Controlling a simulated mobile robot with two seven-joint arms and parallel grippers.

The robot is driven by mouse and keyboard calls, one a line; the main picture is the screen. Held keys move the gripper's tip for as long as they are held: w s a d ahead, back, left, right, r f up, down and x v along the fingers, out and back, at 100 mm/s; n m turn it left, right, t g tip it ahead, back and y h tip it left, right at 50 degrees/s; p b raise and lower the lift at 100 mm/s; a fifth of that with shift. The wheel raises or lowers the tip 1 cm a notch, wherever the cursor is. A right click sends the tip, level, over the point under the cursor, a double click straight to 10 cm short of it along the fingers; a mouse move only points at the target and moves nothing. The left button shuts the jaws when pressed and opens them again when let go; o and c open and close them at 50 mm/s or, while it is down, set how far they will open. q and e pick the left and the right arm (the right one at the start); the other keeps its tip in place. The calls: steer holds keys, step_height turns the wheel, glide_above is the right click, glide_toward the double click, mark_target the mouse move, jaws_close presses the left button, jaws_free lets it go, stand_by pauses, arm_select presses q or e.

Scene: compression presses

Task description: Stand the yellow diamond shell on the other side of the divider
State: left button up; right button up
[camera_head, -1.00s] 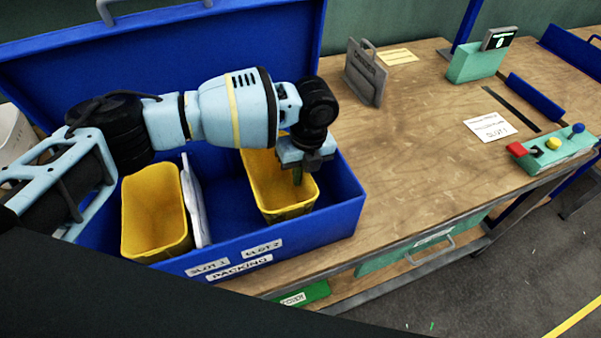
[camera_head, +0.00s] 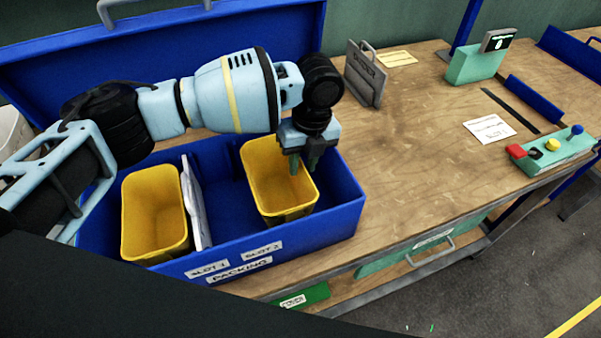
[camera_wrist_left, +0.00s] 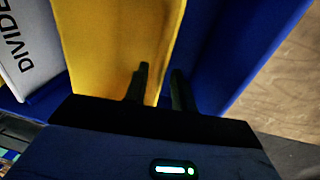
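Two yellow open-topped shells stand upright in the blue packing box (camera_head: 330,222). One shell (camera_head: 153,215) is in the left compartment, by the SLOT 1 label. The other shell (camera_head: 285,200) is in the right compartment, by SLOT 2, and also shows in the left wrist view (camera_wrist_left: 115,40). I cannot make out a diamond mark on either. The pale divider (camera_head: 197,205) stands between them; its lettering shows in the left wrist view (camera_wrist_left: 28,45). My left gripper (camera_head: 303,163) is at the right shell's upper right rim, fingers apart and holding nothing. My right gripper is out of view.
The box lid (camera_head: 150,50) stands open behind my left arm. A grey plate with a handle (camera_head: 366,75) stands on the wooden bench (camera_head: 420,150). A green button panel (camera_head: 553,152) and a green display unit (camera_head: 475,64) are farther right. The bench middle is mostly clear.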

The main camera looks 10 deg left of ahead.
arm_select(q)
step_height(320, 180, up, 7)
steer(key=shift+w+d+r, duration=0.2)
steer(key=shift+w+d, duration=0.05)
steer(key=shift+d, duration=0.15)
stand_by(1.2)
